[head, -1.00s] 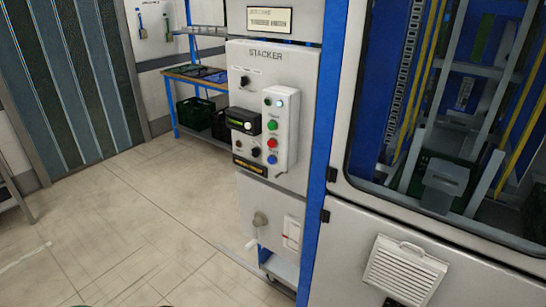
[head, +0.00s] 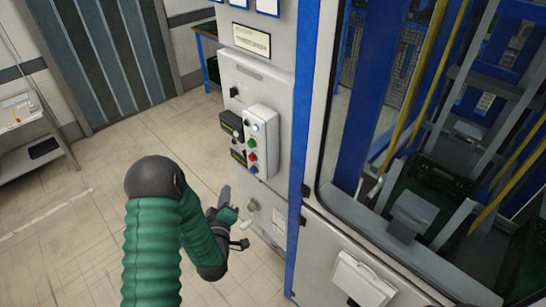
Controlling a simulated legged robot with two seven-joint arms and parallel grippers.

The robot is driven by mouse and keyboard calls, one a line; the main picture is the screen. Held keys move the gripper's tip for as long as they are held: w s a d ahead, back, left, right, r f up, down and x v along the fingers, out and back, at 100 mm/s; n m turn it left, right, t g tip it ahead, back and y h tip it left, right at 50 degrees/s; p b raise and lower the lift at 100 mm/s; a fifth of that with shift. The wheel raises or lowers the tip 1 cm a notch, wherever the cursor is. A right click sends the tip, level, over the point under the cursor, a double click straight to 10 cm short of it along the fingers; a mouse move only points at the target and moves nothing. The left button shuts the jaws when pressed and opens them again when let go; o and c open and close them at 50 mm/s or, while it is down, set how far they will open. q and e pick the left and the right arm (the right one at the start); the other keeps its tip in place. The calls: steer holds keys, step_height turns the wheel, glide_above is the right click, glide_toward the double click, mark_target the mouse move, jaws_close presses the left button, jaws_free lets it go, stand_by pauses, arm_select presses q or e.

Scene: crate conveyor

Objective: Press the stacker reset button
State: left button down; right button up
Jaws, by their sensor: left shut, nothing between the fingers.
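The stacker control panel (head: 234,75) is on the grey cabinet at the picture's centre. Its white button box (head: 270,117) carries a white lit button (head: 257,127) at the top, then a green button (head: 252,143), a red button (head: 252,157) and a blue button (head: 253,169). Their labels are too small to read, so I cannot tell which is reset. My left gripper (head: 226,197) is shut and empty, below and left of the button box and apart from it in the picture. My right gripper is out of view.
A dark device (head: 231,124) and knobs sit left of the button box. A crank handle (head: 252,206) sticks out below. The blue post (head: 301,120) and windowed machine (head: 322,235) stand at right. Open floor (head: 60,235) lies at left.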

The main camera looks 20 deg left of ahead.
mark_target(253, 171)
arm_select(q)
steer(key=w+d, duration=0.3)
steer(key=w, duration=0.4)
steer(key=shift+w, duration=0.2)
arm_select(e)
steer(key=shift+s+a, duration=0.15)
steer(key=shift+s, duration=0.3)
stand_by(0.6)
arm_select(q)
steer(key=shift+a, duration=0.4)
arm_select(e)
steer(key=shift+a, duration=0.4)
